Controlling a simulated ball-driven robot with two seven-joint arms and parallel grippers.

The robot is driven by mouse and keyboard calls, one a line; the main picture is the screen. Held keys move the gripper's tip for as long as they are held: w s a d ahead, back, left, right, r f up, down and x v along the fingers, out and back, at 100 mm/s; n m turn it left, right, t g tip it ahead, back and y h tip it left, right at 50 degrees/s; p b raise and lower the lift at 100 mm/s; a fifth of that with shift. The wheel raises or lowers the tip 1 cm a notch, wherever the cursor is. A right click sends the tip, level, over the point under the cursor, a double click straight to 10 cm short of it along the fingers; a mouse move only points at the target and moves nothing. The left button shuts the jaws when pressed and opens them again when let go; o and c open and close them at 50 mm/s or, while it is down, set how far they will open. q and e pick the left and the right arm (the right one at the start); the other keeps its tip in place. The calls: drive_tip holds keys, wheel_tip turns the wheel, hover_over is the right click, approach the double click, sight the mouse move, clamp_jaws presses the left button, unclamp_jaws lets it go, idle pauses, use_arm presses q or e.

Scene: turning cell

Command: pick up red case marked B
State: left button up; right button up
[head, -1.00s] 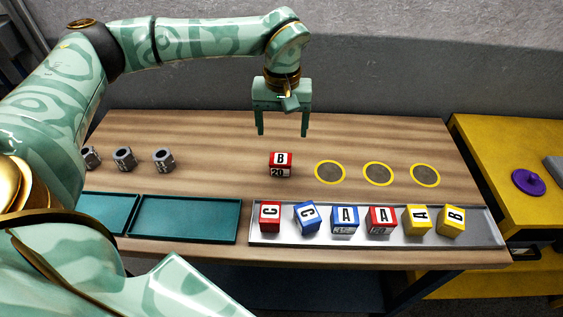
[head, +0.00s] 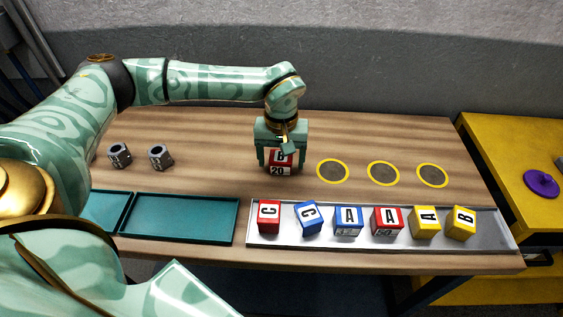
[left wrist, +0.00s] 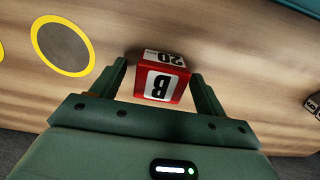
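The red case marked B (head: 281,168) stands on the wooden table, left of the yellow-ringed circles. Its label also reads 20. My left gripper (head: 281,162) has come down over it from above, with one finger on each side. In the left wrist view the red case (left wrist: 163,78) lies between the two open fingers of the left gripper (left wrist: 160,85), with a gap showing on both sides. The upper part of the case is partly hidden by the gripper in the head view. My right gripper is not in view.
A metal tray (head: 490,236) in front holds several red, blue and yellow cases. Three ringed circles (head: 383,173) lie right of the case. Two grey hex parts (head: 160,157) and teal trays (head: 183,218) are at left. A yellow bench (head: 512,165) stands at right.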

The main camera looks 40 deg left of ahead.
use_arm(q)
drive_tip(key=c, duration=1)
drive_tip(key=shift+c, duration=0.2)
drive_tip(key=shift+r, duration=0.1)
